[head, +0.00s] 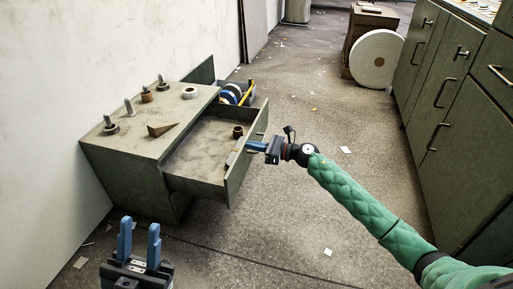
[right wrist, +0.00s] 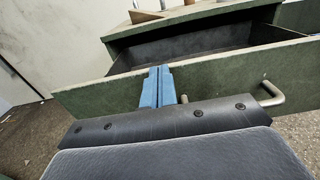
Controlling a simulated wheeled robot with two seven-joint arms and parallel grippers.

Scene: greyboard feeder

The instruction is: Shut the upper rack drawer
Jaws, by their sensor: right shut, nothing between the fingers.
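The green rack (head: 118,165) stands against the left wall. Its drawer (head: 233,172) is pulled out toward the right, with a dusty floor and a small brown ring (head: 238,132) inside. My right gripper (head: 253,145) is shut and empty, its blue fingertips at the outer side of the drawer front; I cannot tell whether they touch. In the right wrist view the shut fingers (right wrist: 156,88) stand before the green drawer front (right wrist: 215,82), left of its metal handle (right wrist: 272,95). My left gripper (head: 139,243) is open and empty at the lower left, away from the rack.
Several small parts and a brown wedge (head: 161,130) lie on the rack top. Behind, another open compartment (head: 250,101) holds blue and white rolls (head: 230,93). A large white roll (head: 377,58) stands at the back. Green cabinets (head: 440,90) line the right. The floor between is mostly clear.

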